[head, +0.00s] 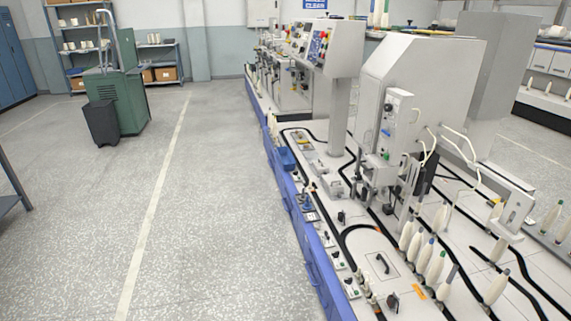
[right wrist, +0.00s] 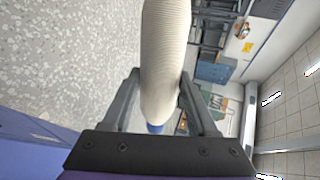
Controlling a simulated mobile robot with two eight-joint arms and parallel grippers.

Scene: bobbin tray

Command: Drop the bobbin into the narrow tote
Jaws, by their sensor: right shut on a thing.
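A cream, ribbed bobbin (right wrist: 163,55) with a blue tip is in the right wrist view. My right gripper (right wrist: 158,92) is shut on it, with one dark finger on each side; its upper end runs out of the picture. The head view shows neither of my grippers, nor the held bobbin. I cannot identify the narrow tote for certain. A narrow dark bin (head: 102,123) stands on the floor against a green cabinet at the left of the head view. Its inside is not clear to see.
The long machine (head: 385,262) with several upright bobbins (head: 435,267) fills the right. A small blue tray (head: 286,158) sits at its left edge. Shelves (head: 84,45) and blue lockers (head: 12,65) stand at the back left. The speckled floor (head: 215,190) between is clear.

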